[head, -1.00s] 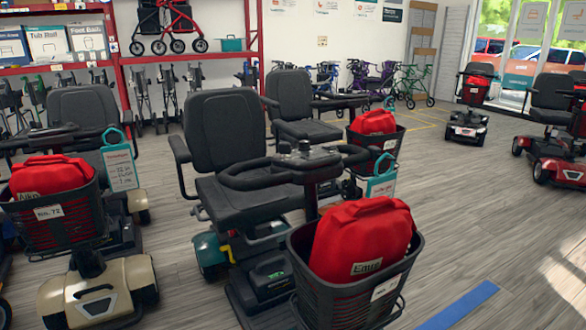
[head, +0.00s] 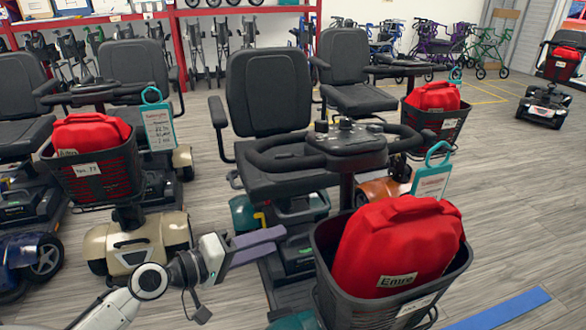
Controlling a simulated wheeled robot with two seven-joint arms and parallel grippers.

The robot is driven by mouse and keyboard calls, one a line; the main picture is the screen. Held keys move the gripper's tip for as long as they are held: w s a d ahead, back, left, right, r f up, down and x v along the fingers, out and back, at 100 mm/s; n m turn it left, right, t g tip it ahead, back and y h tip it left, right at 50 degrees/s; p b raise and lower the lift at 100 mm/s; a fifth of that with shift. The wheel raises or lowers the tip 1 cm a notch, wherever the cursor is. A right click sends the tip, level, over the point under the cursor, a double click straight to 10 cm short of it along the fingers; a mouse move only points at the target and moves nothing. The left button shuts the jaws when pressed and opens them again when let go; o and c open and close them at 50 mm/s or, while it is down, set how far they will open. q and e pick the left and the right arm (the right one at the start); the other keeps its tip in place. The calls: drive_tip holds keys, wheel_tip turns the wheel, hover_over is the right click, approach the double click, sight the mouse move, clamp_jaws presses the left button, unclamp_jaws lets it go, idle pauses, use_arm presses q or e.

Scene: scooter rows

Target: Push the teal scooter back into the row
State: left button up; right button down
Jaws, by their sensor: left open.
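The teal scooter stands in the middle, with a black seat (head: 268,92), black handlebar (head: 320,150) and teal bodywork (head: 245,214). Its front basket (head: 345,285) holds a red bag (head: 400,245) marked "Emre", and a teal tag (head: 432,182) hangs by it. My left gripper (head: 280,237) is open and empty. Its purple fingers overlap the scooter's lower deck in the picture, left of the basket; I cannot tell whether they touch it. The scooter's front wheel is out of frame or hidden by the basket. My right gripper is not in view.
A beige scooter (head: 140,245) with a red bag (head: 90,133) stands to the left, a blue one (head: 30,262) at the left edge. An orange scooter (head: 385,190) stands behind right. A blue floor strip (head: 505,312) lies at lower right. The right floor is mostly clear.

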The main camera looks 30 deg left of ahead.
sight(291, 165)
use_arm(q)
drive_tip(key=w+a+r+n+t, duration=0.1)
drive_tip(key=r, duration=0.3)
drive_tip(key=w+a+r+n+t, duration=0.1)
drive_tip(key=a+r, duration=0.1)
drive_tip(key=r, duration=0.2)
drive_tip(key=w+a+r+n, duration=0.1)
drive_tip(key=a+r, duration=0.1)
drive_tip(key=r, duration=0.2)
drive_tip(key=shift+w+r+n+t+h+p, duration=0.1)
drive_tip(key=shift+r+n+t+h+p, duration=0.05)
drive_tip(key=shift+n+t+h+p, duration=0.2)
drive_tip(key=p+x, duration=0.1)
drive_tip(key=x, duration=0.7)
drive_tip(key=shift+p, duration=0.35)
drive_tip(key=shift+w+d, duration=0.25)
drive_tip(key=shift+w, duration=0.4)
clamp_jaws()
